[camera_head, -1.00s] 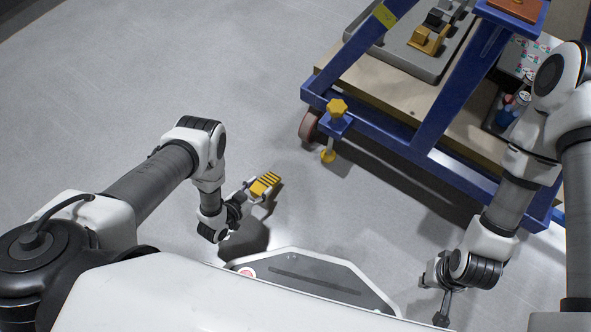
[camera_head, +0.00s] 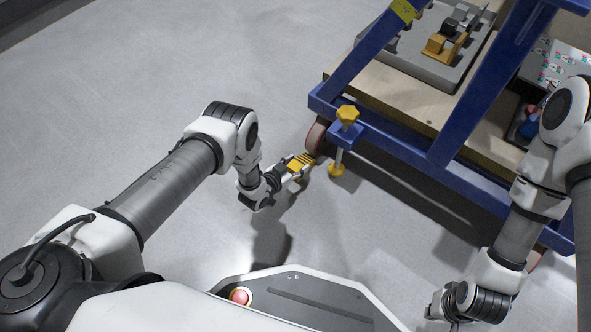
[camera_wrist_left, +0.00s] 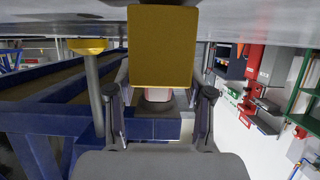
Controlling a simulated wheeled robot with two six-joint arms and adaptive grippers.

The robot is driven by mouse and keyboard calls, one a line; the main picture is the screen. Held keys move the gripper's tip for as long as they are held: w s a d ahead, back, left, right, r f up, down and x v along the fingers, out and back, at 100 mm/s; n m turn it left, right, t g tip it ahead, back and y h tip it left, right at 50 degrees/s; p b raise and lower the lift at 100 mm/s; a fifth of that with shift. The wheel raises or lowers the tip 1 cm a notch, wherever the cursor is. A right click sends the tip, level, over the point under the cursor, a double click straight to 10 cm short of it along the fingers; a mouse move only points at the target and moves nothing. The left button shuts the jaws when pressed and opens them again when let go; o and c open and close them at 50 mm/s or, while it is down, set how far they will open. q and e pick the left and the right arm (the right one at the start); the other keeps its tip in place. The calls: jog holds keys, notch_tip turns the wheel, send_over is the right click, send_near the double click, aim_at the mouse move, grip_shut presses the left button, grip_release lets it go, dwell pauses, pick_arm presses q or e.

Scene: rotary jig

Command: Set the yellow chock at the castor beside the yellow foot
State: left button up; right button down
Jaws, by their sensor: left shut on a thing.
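The yellow chock (camera_head: 301,163), with dark stripes on top, is held in my left gripper (camera_head: 292,171), close to the dark reddish castor (camera_head: 318,137) at the blue cart's near left corner. The chock's far end is beside the wheel; I cannot tell whether they touch. The yellow foot (camera_head: 336,170) stands on the floor just right of the chock, under a yellow knob (camera_head: 347,114). In the left wrist view the chock (camera_wrist_left: 160,46) fills the space between the fingers, with the foot (camera_wrist_left: 87,46) to its left. My right gripper (camera_head: 442,304) hangs low at the right, its fingers unclear.
The blue cart frame (camera_head: 398,148) rises right of the castor, its deck carrying a grey tray (camera_head: 405,58) with blocks. My right arm is beside the cart's near side. Grey floor (camera_head: 110,110) is clear to the left.

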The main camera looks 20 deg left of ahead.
pick_arm(q)
jog(key=shift+f, duration=0.2)
pick_arm(e)
jog(key=shift+f, duration=0.15)
pick_arm(q)
jog(key=shift+f, duration=0.2)
jog(key=o, duration=1.4)
jog(key=shift+s, duration=0.1)
pick_arm(e)
jog(key=shift+f, duration=0.1)
pick_arm(q)
jog(key=shift+r, duration=0.1)
